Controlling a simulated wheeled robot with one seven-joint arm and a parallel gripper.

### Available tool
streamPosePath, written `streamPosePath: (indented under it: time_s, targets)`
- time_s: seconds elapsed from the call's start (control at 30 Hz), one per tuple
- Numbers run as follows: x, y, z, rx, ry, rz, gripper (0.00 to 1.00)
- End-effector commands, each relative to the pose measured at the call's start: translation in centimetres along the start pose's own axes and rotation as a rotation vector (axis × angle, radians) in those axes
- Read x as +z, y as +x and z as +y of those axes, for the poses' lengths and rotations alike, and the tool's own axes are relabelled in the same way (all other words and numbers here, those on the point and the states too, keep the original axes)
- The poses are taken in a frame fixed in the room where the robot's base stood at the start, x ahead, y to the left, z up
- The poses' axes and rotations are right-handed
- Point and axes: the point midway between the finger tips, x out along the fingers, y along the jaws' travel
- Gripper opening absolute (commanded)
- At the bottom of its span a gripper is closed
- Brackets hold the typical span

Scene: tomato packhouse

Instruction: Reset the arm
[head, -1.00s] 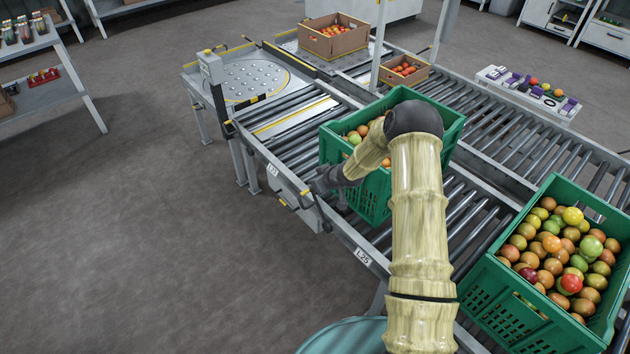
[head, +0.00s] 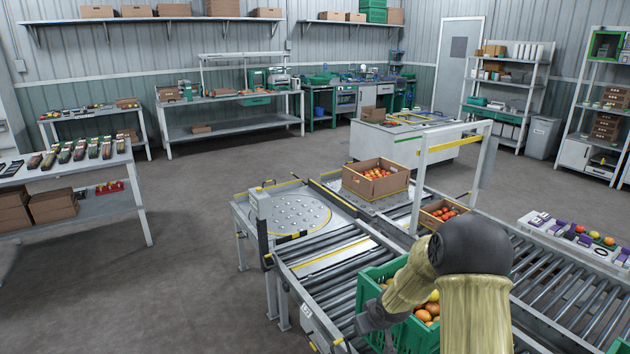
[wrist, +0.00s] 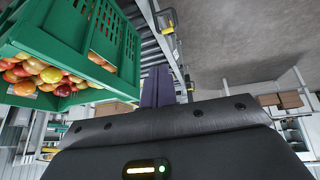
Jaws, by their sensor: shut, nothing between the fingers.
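My arm bends at a dark elbow in the head view and reaches down to the left over the green crate (head: 372,283) of tomatoes on the roller conveyor. The dark wrist end is low in the head view, near the crate's left side, and the fingertips there are hard to make out. In the wrist view my gripper (wrist: 158,88) shows its two dark fingers together, with nothing between them. The green crate also shows in the wrist view (wrist: 62,32), to the left of the fingers and apart from them. Tomatoes (wrist: 45,75) show beside its wall.
The roller conveyor (head: 335,285) runs beneath the crate, with a ball-transfer table (head: 297,213) beyond. Cardboard boxes of tomatoes (head: 375,185) stand past it. A metal frame (head: 420,185) rises over the conveyor. A shelf of samples (head: 75,205) stands left. Floor at left is open.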

Motion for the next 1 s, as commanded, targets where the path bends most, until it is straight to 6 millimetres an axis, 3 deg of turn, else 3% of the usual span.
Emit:
streamPosePath:
  time_s: [0.03, 0.2, 0.6, 0.8, 1.0]
  targets:
    - [0.1, -2.7, -0.2, 0.018, 0.013, -0.022, 0.00]
    - [2.2, -9.5, -1.0, 0.066, 0.087, -0.104, 0.00]
    - [9.8, -24.0, -5.6, 0.095, 0.311, -0.260, 0.00]
    - [12.5, -27.1, -7.5, 0.077, 0.386, -0.299, 0.00]
    - [12.8, -27.2, -7.6, 0.074, 0.392, -0.305, 0.00]
